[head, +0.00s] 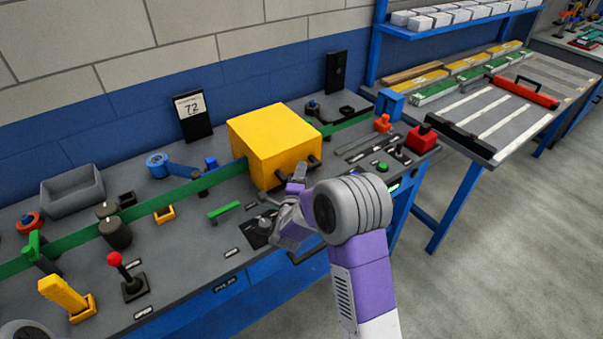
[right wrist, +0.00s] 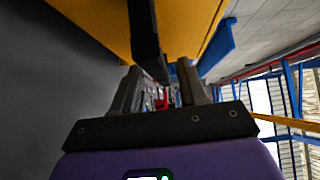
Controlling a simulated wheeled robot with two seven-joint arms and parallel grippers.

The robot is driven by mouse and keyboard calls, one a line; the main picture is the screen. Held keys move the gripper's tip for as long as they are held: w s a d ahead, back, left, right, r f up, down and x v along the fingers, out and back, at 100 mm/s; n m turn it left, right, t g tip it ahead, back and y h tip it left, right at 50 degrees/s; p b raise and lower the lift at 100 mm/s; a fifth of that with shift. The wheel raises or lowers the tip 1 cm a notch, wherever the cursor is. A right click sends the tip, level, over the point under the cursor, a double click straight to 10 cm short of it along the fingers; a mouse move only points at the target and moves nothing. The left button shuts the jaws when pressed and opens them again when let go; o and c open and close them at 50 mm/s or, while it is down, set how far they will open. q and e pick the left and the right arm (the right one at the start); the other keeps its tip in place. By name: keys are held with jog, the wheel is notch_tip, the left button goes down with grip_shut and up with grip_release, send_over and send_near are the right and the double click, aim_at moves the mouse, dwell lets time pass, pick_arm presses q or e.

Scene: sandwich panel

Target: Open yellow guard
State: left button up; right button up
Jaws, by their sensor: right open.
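The yellow guard (head: 273,143) is a box-shaped cover over the green strip (head: 345,121) on the bench, and it is down. Its black handle (head: 314,161) is on the front face. My right gripper (head: 300,173) is at this handle, partly hidden by my own wrist. In the right wrist view the yellow guard (right wrist: 130,22) fills the top, and the dark handle bar (right wrist: 146,38) runs down toward the space between the open fingers (right wrist: 162,88). Contact with the bar cannot be told. My left gripper is out of the head view.
A red block (head: 421,139) and green button (head: 383,166) are on the right.

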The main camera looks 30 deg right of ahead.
jog(key=shift+w+d, duration=0.4)
jog(key=shift+w, duration=0.1)
grip_shut()
